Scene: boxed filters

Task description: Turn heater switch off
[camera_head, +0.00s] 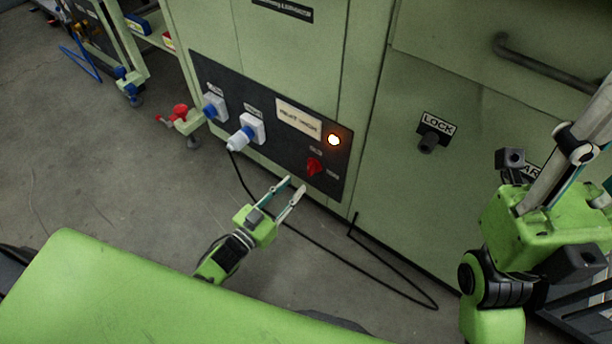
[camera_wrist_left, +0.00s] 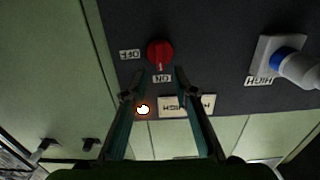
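The red heater switch (camera_head: 314,167) is a knob low on the dark panel of the green cabinet. It also shows in the left wrist view (camera_wrist_left: 160,53), with an OFF label (camera_wrist_left: 130,54) on its left and an ON label (camera_wrist_left: 162,78) below it. My left gripper (camera_head: 296,186) is open and empty, in front of and apart from the switch. My right arm is at the right edge; its fingertips are not clearly visible.
A black cable (camera_head: 365,262) hangs down and loops on the floor. A LOCK knob (camera_head: 430,141) and a dark handle (camera_head: 545,65) are on the cabinet at the right.

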